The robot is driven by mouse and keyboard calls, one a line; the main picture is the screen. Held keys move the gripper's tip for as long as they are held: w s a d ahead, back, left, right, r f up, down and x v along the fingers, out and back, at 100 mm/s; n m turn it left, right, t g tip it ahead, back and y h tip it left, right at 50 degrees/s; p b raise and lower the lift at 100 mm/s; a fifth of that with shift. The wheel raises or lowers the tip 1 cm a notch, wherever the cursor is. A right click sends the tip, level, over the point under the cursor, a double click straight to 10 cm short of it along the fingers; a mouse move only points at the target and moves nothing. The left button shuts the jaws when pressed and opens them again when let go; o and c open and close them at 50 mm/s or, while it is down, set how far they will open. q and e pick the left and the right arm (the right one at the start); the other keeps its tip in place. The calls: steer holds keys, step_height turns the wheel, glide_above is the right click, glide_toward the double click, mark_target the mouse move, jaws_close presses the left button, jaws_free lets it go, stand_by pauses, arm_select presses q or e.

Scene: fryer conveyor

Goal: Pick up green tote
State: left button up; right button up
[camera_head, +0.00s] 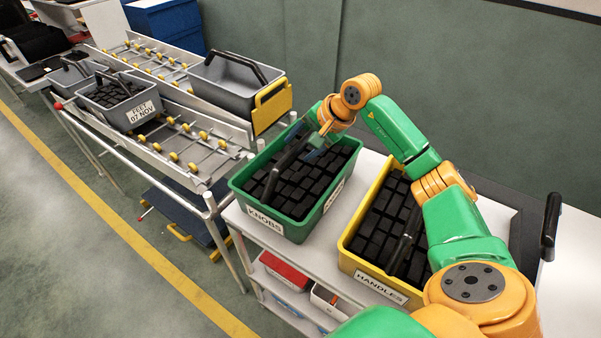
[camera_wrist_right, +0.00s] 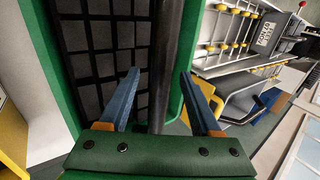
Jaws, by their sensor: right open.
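The green tote (camera_head: 325,205), labelled KNOBS, stands on the white cart top and holds several black blocks. Its black handle bar (camera_head: 283,168) slants up across it. My right gripper (camera_head: 318,150) is over the tote at its handle. In the right wrist view the gripper (camera_wrist_right: 160,95) is open, with its two blue fingers apart on either side of the black handle (camera_wrist_right: 163,60). The green tote's wall (camera_wrist_right: 62,75) shows at the left there. My left gripper is in neither view.
A yellow tote (camera_head: 352,262), labelled HANDLES, stands just right of the green one. A roller conveyor (camera_head: 185,150) runs at the left, bearing grey totes (camera_head: 118,112). The floor at lower left is clear.

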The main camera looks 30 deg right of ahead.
steer(key=shift+w+d+f, duration=0.1)
steer(key=shift+w, duration=0.05)
steer(key=shift+c, duration=0.4)
steer(key=shift+s, duration=0.2)
jaws_close()
steer(key=shift+w+r, duration=0.1)
steer(key=shift+r, duration=0.15)
stand_by(0.4)
